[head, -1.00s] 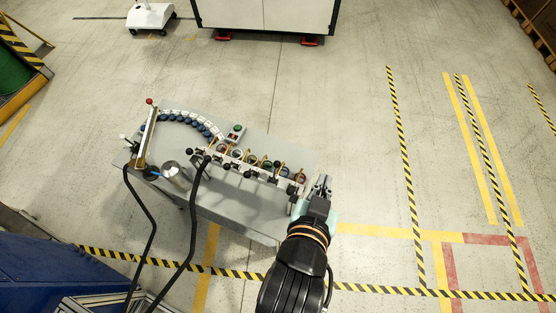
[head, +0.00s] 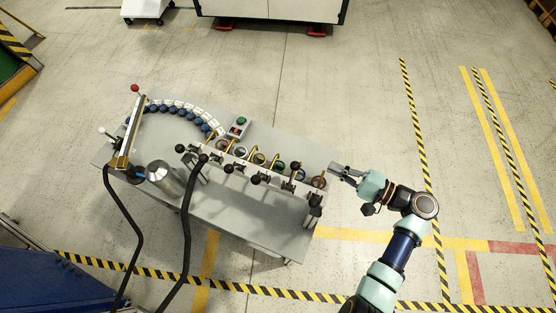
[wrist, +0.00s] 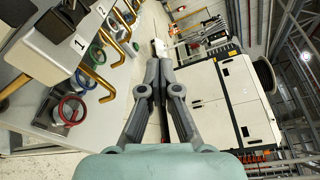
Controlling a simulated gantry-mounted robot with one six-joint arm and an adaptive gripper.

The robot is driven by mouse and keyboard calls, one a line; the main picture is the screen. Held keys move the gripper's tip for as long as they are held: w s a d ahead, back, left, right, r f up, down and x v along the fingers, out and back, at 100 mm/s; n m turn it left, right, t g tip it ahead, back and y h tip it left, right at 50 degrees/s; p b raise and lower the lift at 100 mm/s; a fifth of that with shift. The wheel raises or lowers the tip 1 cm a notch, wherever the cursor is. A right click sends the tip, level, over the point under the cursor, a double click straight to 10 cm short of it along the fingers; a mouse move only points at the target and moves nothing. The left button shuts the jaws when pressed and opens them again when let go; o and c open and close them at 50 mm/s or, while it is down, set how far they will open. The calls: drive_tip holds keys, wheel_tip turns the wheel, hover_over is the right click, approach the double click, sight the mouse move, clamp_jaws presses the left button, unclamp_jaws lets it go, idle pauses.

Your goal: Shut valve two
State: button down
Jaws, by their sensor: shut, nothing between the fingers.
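My gripper (head: 338,170) is shut and empty, just off the right end of the grey bench (head: 265,218) in the head view. In the wrist view its fingers (wrist: 160,60) point away, with the bench to the left. A row of valves with black handles (head: 257,178) runs along the bench's manifold. The wrist view shows number plates 1 (wrist: 80,43) and 2 (wrist: 102,11) on blocks along the row, plate 1 nearer. The plates cannot be read in the head view, and I cannot tell valve two's handle position. My gripper touches no valve.
Brass pipes (wrist: 98,79) stick out above coloured rings, including a red ring (wrist: 70,110) and a green ring (wrist: 88,80).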

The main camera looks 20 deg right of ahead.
sight(292, 175)
drive_tip(key=shift+s+d, duration=0.1)
drive_tip(key=shift+s, duration=0.05)
drive_tip(key=w+a+r+p, duration=0.1)
drive_tip(key=w+a+p, duration=0.2)
drive_tip(key=a, duration=0.5)
drive_tip(key=shift+w+a, duration=0.25)
drive_tip(key=shift+w, duration=0.35)
